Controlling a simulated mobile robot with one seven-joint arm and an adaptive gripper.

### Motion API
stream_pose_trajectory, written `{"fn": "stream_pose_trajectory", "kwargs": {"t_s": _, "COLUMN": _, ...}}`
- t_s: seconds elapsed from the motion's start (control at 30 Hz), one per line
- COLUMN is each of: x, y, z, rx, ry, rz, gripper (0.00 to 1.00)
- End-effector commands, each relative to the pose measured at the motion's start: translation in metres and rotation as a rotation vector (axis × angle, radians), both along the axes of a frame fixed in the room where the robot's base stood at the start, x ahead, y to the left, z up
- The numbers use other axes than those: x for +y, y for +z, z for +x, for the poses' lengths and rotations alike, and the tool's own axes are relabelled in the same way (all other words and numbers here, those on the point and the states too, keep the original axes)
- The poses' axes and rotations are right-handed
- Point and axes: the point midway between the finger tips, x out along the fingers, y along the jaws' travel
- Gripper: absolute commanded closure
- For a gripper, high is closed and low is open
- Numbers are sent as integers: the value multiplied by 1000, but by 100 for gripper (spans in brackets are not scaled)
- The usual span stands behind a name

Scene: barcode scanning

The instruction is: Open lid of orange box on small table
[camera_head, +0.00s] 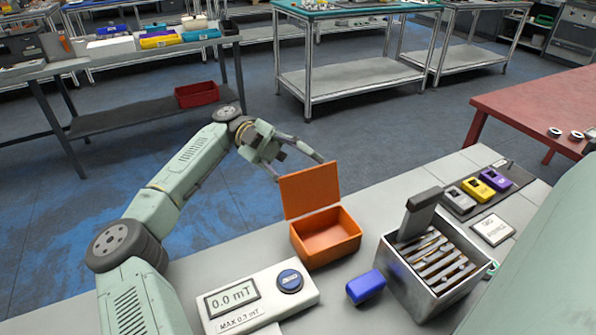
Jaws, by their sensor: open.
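The orange box (328,238) stands on the grey small table (377,206), right of the white meter. Its lid (310,190) stands raised, roughly upright, along the box's back edge. The inside of the box shows and looks empty. My gripper (299,168) is open, just behind and above the top of the lid, with its fingers spread to either side of the lid's upper area. I cannot tell whether a finger touches the lid.
A white meter (233,304) with a blue knob lies left of the box. A blue block (366,286) and a metal bin (424,299) of slats stand to the right. Grey, yellow and purple devices (481,189) lie farther right.

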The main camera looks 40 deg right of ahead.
Motion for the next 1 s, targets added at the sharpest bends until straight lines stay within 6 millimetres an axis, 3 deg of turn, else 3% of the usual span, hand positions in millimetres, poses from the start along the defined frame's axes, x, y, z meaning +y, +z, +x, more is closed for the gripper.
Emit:
{"fn": "stream_pose_trajectory", "kwargs": {"t_s": 0.3, "x": 0, "y": 62, "z": -1, "rx": -2, "ry": -2, "rz": -3, "gripper": 56}}
{"fn": "stream_pose_trajectory", "kwargs": {"t_s": 0.43, "x": 0, "y": 78, "z": 0, "rx": -1, "ry": -1, "rz": -2, "gripper": 56}}
{"fn": "stream_pose_trajectory", "kwargs": {"t_s": 0.6, "x": 0, "y": 87, "z": 0, "rx": 1, "ry": -1, "rz": -1, "gripper": 56}}
{"fn": "stream_pose_trajectory", "kwargs": {"t_s": 1.0, "x": 0, "y": 87, "z": 0, "rx": 1, "ry": -1, "rz": -1, "gripper": 56}}
